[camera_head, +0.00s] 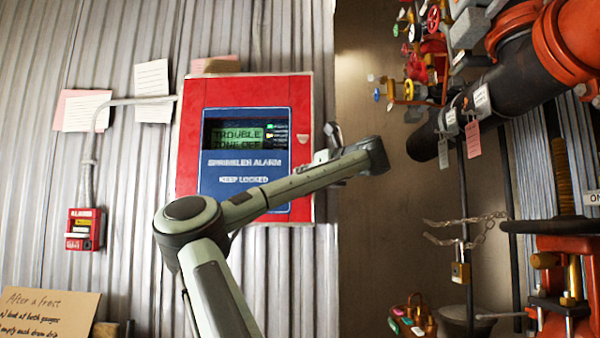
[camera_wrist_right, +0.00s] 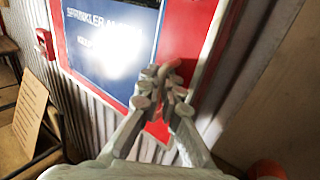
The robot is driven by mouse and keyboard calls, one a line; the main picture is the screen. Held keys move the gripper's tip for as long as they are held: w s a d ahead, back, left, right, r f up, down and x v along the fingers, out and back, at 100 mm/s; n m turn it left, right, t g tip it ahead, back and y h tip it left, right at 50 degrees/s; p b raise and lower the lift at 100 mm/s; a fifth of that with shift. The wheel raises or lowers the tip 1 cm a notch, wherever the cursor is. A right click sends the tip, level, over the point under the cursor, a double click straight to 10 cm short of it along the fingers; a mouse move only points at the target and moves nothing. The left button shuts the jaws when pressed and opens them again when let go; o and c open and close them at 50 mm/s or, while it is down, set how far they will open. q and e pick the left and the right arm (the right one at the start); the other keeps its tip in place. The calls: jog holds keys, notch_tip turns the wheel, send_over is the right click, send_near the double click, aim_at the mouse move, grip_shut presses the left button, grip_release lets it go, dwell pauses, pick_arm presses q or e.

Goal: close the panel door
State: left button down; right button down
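The red alarm panel (camera_head: 245,88) is on the corrugated wall in the head view. Its red door carries a blue face (camera_head: 245,185) and a lit display (camera_head: 235,134), and looks flush with the box; I cannot tell whether a small gap is left. My right gripper (camera_head: 325,143) is at the panel's right edge, partly hidden by my own wrist. In the right wrist view the blue face (camera_wrist_right: 110,40) shows at upper left and my right gripper (camera_wrist_right: 165,78) has its fingertips together in front of the red border. I cannot tell whether they touch it. My left gripper is out of view.
A red alarm box (camera_head: 84,230) with a conduit is left of the panel, below paper notes (camera_head: 152,88). A cardboard sign (camera_head: 48,312) stands at lower left. Black and orange pipes (camera_head: 510,80), valves and a chain (camera_head: 465,230) fill the right side. Bare wall lies between.

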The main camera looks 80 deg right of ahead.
jog(key=shift+w+d+r, duration=0.1)
jog(key=shift+d+r, duration=0.05)
jog(key=shift+r, duration=0.15)
jog(key=c, duration=1.9)
grip_release()
jog(key=shift+c, duration=0.2)
jog(key=shift+d+f, duration=0.2)
jog(key=v, duration=1.2)
